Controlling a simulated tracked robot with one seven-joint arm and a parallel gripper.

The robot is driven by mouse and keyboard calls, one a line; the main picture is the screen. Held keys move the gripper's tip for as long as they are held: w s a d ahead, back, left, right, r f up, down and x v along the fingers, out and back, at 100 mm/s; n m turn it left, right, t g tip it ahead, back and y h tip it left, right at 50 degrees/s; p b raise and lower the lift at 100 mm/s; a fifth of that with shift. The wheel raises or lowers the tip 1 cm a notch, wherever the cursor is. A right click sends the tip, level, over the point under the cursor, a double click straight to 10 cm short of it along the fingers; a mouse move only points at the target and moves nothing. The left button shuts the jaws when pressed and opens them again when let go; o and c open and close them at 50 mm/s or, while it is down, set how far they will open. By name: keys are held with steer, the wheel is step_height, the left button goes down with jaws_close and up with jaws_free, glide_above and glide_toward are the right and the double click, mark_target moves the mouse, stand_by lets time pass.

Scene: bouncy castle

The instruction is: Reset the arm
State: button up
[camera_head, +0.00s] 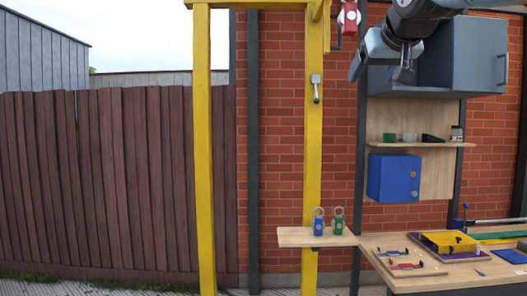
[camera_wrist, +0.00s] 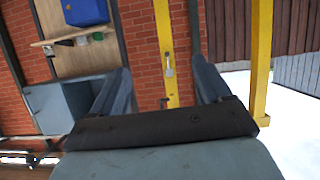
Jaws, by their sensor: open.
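A grey wall cabinet (camera_head: 478,55) is close behind my gripper. Below are a shelf (camera_head: 450,144), a blue box (camera_head: 393,178) and a workbench (camera_head: 400,283). A yellow post (camera_head: 313,130) and a red hanging item (camera_head: 349,18) are to the left.

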steer(key=s+f+g, duration=0.2)
steer(key=s+f, duration=0.3)
steer(key=f, duration=0.7)
steer(key=s+f+g, duration=0.3)
steer(key=s+f, duration=0.2)
steer(key=f, duration=0.8)
steer(key=s+f+g, duration=0.2)
steer(key=s+f, duration=0.3)
steer(key=f, duration=0.7)
steer(key=shift+s+a+f+g, duration=0.2)
steer(key=shift+f+g, duration=0.1)
steer(key=shift+g, duration=0.1)
